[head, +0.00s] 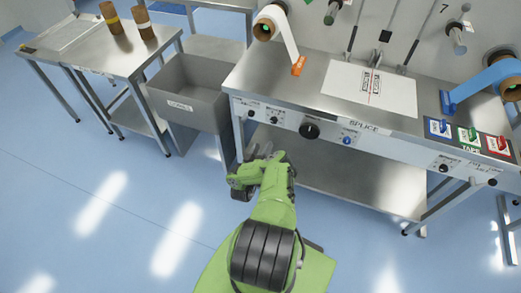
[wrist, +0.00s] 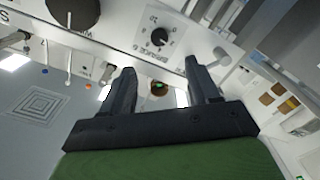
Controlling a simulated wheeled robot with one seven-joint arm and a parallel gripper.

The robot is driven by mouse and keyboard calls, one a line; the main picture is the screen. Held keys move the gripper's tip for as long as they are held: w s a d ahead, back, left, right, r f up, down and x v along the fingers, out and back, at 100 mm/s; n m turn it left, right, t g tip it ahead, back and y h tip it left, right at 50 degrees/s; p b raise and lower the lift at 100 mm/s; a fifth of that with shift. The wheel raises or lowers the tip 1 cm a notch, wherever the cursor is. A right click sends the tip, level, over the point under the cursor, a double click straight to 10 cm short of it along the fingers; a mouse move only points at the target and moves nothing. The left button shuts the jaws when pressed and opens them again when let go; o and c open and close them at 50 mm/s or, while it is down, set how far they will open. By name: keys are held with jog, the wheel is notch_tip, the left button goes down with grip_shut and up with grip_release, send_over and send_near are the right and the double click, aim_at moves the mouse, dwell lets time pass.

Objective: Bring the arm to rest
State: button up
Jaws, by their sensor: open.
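My green arm (head: 268,205) reaches forward from the bottom of the head view, bent, over the blue floor in front of the splice table. Its end points left, close to the table's front left leg; my gripper's fingers are hard to make out there. In the wrist view my gripper (wrist: 157,80) shows two dark fingers standing well apart with nothing between them. The gripper is open and empty. Behind the fingers there is a light panel with a dark knob (wrist: 158,37).
The blue floor (head: 80,215) at left is clear.

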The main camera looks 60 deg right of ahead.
jog(key=shift+s+a, duration=0.2)
jog(key=shift+a, duration=0.65)
